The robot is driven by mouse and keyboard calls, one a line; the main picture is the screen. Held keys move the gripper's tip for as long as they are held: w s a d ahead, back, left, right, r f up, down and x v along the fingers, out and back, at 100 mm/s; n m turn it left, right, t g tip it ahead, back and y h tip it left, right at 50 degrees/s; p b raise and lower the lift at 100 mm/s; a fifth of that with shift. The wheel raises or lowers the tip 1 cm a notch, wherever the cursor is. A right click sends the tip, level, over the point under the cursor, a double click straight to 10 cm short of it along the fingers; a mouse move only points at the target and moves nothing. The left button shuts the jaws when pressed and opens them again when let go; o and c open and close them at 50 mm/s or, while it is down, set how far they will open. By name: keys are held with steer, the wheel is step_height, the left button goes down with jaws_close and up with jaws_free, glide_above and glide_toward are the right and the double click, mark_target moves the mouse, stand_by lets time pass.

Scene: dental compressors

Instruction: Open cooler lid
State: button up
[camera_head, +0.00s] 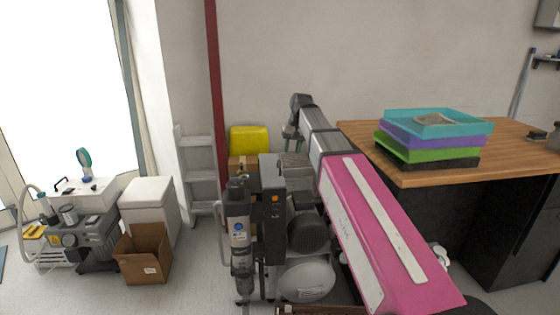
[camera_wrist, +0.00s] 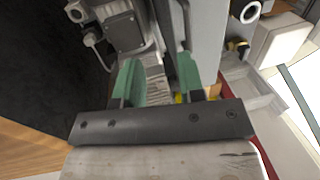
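A white box with a closed lid (camera_head: 150,196), which looks like a cooler, stands on the floor at the left of the head view. Another white box (camera_head: 84,190) stands left of it, with small items on its top; I cannot tell for sure which one is the cooler. My gripper (camera_head: 292,134) is far to the right of both, above the compressor equipment. In the wrist view my gripper (camera_wrist: 158,70) has its two green fingers apart, with nothing held between them. A white box-like shape (camera_wrist: 282,42) at the upper right may be the cooler.
Compressor equipment (camera_head: 308,232) stands below my arm. An open cardboard box (camera_head: 143,254) sits right in front of the white box. A white step ladder (camera_head: 198,176) and a red post (camera_head: 215,90) stand behind. A wooden table (camera_head: 420,178) with stacked trays is at right.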

step_height(320, 180, up, 5)
steer(key=a, duration=0.3)
steer(key=f, duration=0.3)
steer(key=a+f, duration=0.1)
steer(key=f, duration=0.6)
steer(key=shift+w+a+f, duration=0.15)
steer(key=shift+a+f, duration=0.1)
steer(key=shift+a, duration=0.15)
jaws_close()
